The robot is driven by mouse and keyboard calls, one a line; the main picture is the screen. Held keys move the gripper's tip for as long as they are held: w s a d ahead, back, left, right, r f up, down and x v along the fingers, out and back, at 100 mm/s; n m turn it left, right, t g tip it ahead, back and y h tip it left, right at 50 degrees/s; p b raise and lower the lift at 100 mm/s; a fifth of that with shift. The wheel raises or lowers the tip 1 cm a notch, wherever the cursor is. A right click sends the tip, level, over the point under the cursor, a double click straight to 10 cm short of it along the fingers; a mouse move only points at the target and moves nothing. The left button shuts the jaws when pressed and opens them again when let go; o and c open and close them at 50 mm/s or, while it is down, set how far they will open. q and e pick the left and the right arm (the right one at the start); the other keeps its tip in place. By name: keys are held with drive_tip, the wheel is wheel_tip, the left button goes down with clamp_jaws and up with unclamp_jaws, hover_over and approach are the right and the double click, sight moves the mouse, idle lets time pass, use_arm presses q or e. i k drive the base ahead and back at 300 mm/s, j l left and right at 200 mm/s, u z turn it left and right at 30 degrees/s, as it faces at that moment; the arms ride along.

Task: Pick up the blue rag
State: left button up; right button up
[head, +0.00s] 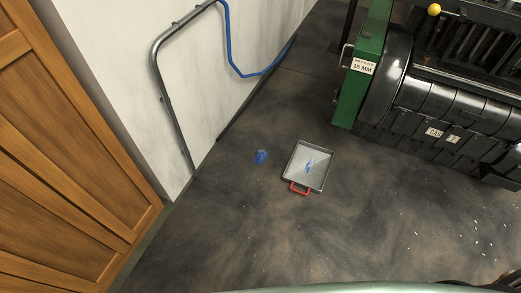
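A small crumpled blue thing (261,157), which looks like the blue rag, lies on the dark floor left of a grey tray. The shallow grey tray (299,156) has a red handle (299,188) at its near side. A smaller blue patch (309,166) shows inside the tray; I cannot tell whether it is cloth or something else. Neither of my grippers is in view.
A wooden panelled door or cabinet (60,150) fills the left. A white wall carries a grey pipe frame (168,100) and a blue hose (229,45). A green and black machine (430,90) stands at the back right. Floor around the tray is open, with small pale bits (478,235) at right.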

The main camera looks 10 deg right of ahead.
sight(260, 156)
drive_tip(key=i+j+z, duration=0.55)
drive_tip(key=i+j, duration=0.25)
drive_tip(key=i+j+z, duration=0.3)
drive_tip(key=j, duration=0.3)
drive_tip(key=i, duration=0.05)
